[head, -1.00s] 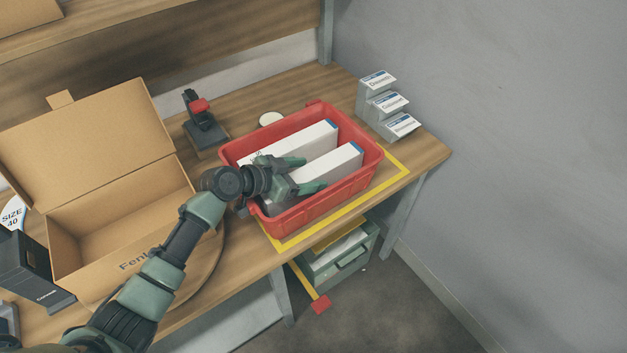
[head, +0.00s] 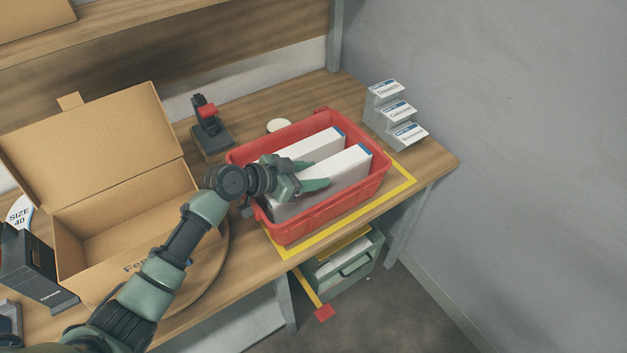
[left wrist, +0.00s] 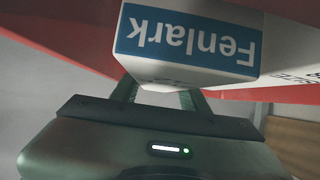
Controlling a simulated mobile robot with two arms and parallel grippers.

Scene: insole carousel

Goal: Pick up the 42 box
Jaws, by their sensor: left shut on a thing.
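Two long white boxes with blue ends lie side by side in the red bin. My left gripper (head: 318,173) reaches in from the left and is shut on the nearer box (head: 350,163). The farther box (head: 318,146) lies beside it, partly behind the gripper. In the left wrist view, a box end with a blue "Fenlark" label (left wrist: 187,43), upside down, is close at the fingers (left wrist: 160,97). No size number is readable on either box, so I cannot tell which is the 42 box. My right gripper is out of view.
The red bin (head: 318,220) stands inside yellow tape (head: 400,190) near the table's front edge. An open cardboard box (head: 95,140) stands left, on a round board. A black stand with a red part (head: 207,112) is behind; card holders (head: 385,112) stand at the back right.

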